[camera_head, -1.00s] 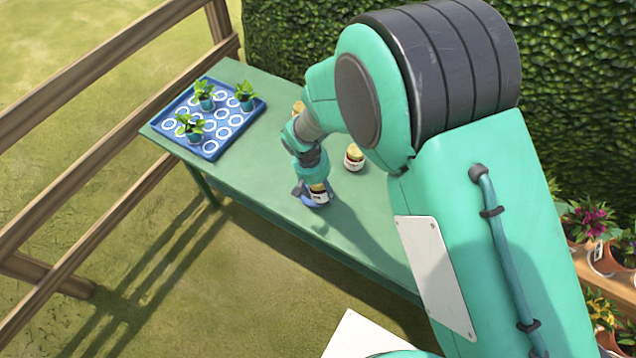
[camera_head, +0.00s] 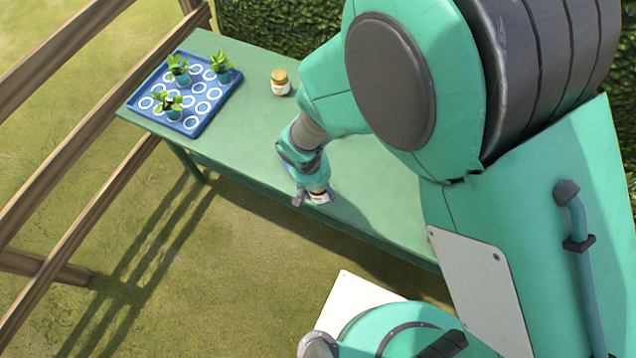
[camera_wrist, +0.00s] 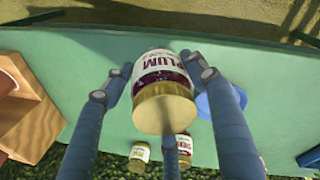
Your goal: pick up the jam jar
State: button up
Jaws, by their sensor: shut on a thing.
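The jam jar (camera_wrist: 162,85) has a gold lid, dark contents and a white label reading PLUM. In the wrist view it sits between the blue fingers of my gripper (camera_wrist: 165,88), which is shut on it. In the head view my gripper (camera_head: 318,196) is over the front edge area of the green table, with part of the jar showing in it. The jar appears to be held above the tabletop. A round blue thing (camera_wrist: 204,104) lies on the table beyond the jar, partly hidden by a finger.
Another jar (camera_head: 281,82) stands farther back on the table (camera_head: 240,130). Two jars, one left (camera_wrist: 139,155) and one right (camera_wrist: 183,146), show in the wrist view. A blue tray (camera_head: 200,122) with potted seedlings is at the far left. A wooden box (camera_wrist: 30,105) shows at left.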

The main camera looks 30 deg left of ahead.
dwell(0.7)
jog(key=shift+a+f+m+y, duration=0.1)
jog(key=shift+a+m+y, duration=0.15)
jog(key=shift+m, duration=0.5)
jog(key=shift+a+r+m+y, duration=0.15)
jog(key=shift+m+y, duration=0.2)
jog(key=shift+m, duration=0.45)
jog(key=shift+a+f+m+y, duration=0.2)
jog(key=shift+m+y, duration=0.1)
jog(key=shift+m, duration=0.45)
jog(key=shift+w, duration=0.1)
jog(key=w+a, duration=0.3)
jog(key=a, duration=0.1)
jog(key=w+a+f+b, duration=0.1)
jog(key=w+a, duration=0.3)
jog(key=w+a+b, duration=0.1)
jog(key=w+a, duration=0.2)
jog(key=a, duration=0.1)
jog(key=shift+w+f, duration=0.2)
jog(key=shift+w, duration=0.1)
jog(key=shift+f, duration=0.1)
jog(key=shift+f+b, duration=0.45)
jog(key=shift+f, duration=1.2)
jog(key=shift+f, duration=0.15)
